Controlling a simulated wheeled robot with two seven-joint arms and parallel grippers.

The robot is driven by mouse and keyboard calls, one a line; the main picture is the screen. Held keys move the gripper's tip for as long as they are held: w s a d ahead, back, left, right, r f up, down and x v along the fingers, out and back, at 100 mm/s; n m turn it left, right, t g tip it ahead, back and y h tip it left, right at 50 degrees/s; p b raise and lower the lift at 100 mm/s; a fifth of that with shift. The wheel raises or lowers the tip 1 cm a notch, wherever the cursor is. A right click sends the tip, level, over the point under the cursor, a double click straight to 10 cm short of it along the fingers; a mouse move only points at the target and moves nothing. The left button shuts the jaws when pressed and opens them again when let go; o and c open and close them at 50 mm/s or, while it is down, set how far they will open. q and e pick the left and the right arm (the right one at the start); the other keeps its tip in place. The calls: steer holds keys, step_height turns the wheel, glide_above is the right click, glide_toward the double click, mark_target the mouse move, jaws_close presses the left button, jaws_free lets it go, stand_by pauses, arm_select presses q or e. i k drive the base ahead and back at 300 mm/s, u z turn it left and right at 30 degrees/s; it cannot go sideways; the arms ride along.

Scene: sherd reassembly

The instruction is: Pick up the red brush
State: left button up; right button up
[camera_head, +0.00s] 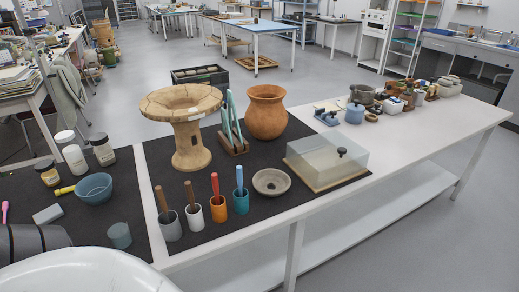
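The red brush (214,186) stands upright in an orange cup (219,210) on the dark mat near the front edge of the table. Its red handle points up; its lower end is hidden inside the cup. To its left, brown-handled tools stand in a white cup (194,218) and a grey cup (170,227). To its right, a blue-handled tool (239,181) stands in a teal cup (241,203). Neither of my grippers shows in the head view.
A grey dish (271,182) and a clear-lidded box (327,160) lie right of the cups. Behind stand a pedestal vessel (190,155) and a terracotta pot (266,113). A blue bowl (94,189) and jars are at left. The white tabletop's front right is clear.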

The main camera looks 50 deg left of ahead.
mark_target(214, 176)
steer(key=i, duration=0.35)
steer(key=u, duration=1.05)
